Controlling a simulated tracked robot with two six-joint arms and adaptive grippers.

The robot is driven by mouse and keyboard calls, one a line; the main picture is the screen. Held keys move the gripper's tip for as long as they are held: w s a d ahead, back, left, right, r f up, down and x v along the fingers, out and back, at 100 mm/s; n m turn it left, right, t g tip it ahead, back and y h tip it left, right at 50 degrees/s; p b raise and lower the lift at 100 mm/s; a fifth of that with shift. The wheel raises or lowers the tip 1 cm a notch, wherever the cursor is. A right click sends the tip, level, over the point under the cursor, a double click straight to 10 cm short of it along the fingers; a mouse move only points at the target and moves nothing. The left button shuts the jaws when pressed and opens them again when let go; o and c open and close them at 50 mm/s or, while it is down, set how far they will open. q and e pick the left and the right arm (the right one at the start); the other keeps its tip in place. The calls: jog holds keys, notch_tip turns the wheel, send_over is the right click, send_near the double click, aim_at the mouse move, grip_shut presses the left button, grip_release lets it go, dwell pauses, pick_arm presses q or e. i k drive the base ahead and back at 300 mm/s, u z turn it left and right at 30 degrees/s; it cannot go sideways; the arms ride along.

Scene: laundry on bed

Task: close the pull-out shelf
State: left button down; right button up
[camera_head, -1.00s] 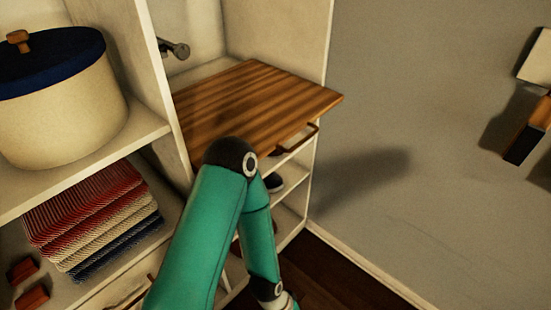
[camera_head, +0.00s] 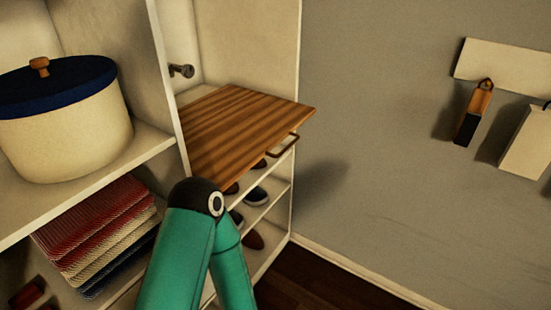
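The pull-out shelf (camera_head: 240,125) is a striped wooden board in the right bay of the white cabinet. Its front part sticks out past the cabinet's front edge, so it stands at least partly open. A brown bar handle (camera_head: 284,147) is under its front edge. One of my teal arms rises from the bottom of the picture, with its dark elbow in front of the shelf's lower left corner. Its forearm bends down out of the picture. Neither gripper is in view, and no contact with the shelf can be seen.
Shoes (camera_head: 256,196) stand on racks below the shelf. A cream pot with a blue lid (camera_head: 62,110) stands left, above folded striped textiles (camera_head: 100,228). Brushes or tools (camera_head: 473,115) hang on the right wall. Dark floor (camera_head: 310,285) lies open at the lower right.

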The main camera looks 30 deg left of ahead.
aim_at(226, 131)
jog(key=z, duration=0.1)
jog(key=i, duration=0.9)
jog(key=u, duration=0.05)
